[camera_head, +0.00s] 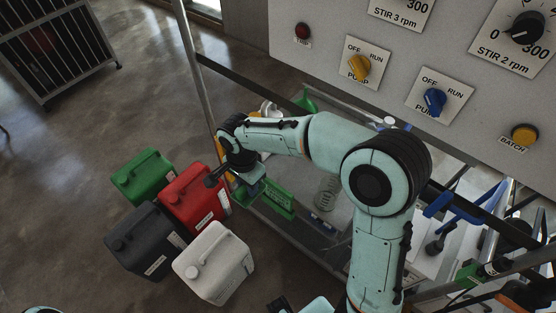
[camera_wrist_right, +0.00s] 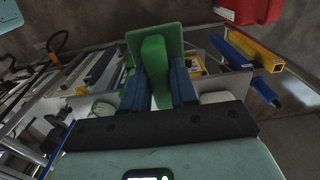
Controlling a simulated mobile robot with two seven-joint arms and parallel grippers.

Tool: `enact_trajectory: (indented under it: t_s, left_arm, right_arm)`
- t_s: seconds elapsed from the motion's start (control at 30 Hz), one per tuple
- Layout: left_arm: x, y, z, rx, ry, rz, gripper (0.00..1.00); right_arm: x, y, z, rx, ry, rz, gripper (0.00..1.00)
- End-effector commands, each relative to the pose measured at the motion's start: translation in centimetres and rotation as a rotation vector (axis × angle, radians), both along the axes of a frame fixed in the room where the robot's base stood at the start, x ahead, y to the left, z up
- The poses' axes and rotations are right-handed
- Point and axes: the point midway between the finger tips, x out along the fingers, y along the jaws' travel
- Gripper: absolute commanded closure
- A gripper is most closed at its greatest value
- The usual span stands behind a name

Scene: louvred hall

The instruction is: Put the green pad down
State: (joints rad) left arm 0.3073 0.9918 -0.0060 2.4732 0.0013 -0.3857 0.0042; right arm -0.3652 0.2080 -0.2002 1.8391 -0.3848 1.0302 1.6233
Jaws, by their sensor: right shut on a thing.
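The green pad (camera_wrist_right: 172,39) is a flat plate with a thick green grip (camera_wrist_right: 154,66) in the right wrist view. My right gripper (camera_wrist_right: 159,82) is shut on this grip, with a dark blue finger on each side. The plate sticks out beyond the fingertips. In the head view my right gripper (camera_head: 250,184) hangs at the left end of the frame's lower shelf. A green piece (camera_head: 276,199) shows beside it, partly hidden by my wrist. I cannot tell whether the pad touches anything below. My left gripper is not in view.
Green (camera_head: 143,176), red (camera_head: 196,197), dark grey (camera_head: 145,241) and white (camera_head: 213,263) canisters stand on the floor left of the gripper. A metal frame with glassware lies right of it, under a control panel (camera_head: 310,60). Yellow and blue bars (camera_wrist_right: 255,48) are close by.

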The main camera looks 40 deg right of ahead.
Motion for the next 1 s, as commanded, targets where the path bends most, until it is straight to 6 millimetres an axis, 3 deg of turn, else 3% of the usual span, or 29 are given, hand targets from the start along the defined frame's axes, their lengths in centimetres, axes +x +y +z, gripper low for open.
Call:
enact_trajectory:
  t_s: [0.1, 0.4, 0.6, 1.0]
  left_arm:
    - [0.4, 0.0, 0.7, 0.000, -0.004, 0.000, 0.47]
    - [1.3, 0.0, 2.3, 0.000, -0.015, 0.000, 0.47]
    - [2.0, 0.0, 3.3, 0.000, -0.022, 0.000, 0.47]
    - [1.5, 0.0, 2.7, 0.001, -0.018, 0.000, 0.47]
  right_arm:
    - [1.0, -3.4, 0.2, -0.002, -0.001, -0.009, 1.00]
    - [3.3, -11.0, 0.3, -0.003, -0.001, -0.007, 1.00]
    - [4.4, -14.9, 0.2, -0.002, -0.002, -0.003, 1.00]
    - [4.2, -14.7, -4.6, -0.001, 0.003, 0.003, 1.00]
